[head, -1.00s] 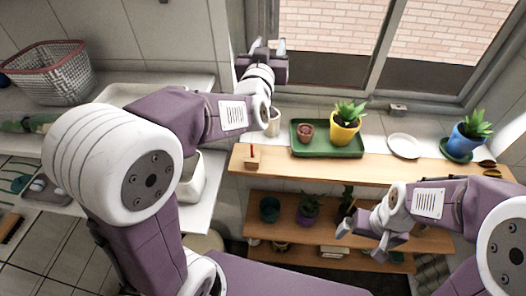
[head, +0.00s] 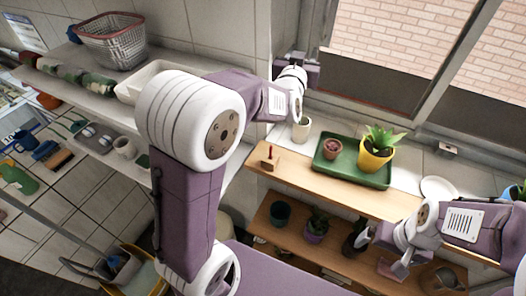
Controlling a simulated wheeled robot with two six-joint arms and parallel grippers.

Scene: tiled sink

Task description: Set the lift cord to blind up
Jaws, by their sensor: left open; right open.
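I cannot make out the lift cord or the blind in the head view. The window (head: 425,60) shows brick wall outside, with its grey frame at the upper right. My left gripper (head: 302,59) is raised at the left edge of the window, against the frame and tiled wall. It is open, and its fingers are partly hidden by its own body; I see nothing between them. My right gripper (head: 377,254) is open and empty, low at the right in front of the wooden shelves.
A wooden shelf (head: 300,178) carries a small block with a red pin (head: 269,158). A wire basket (head: 112,42) stands on the left shelf.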

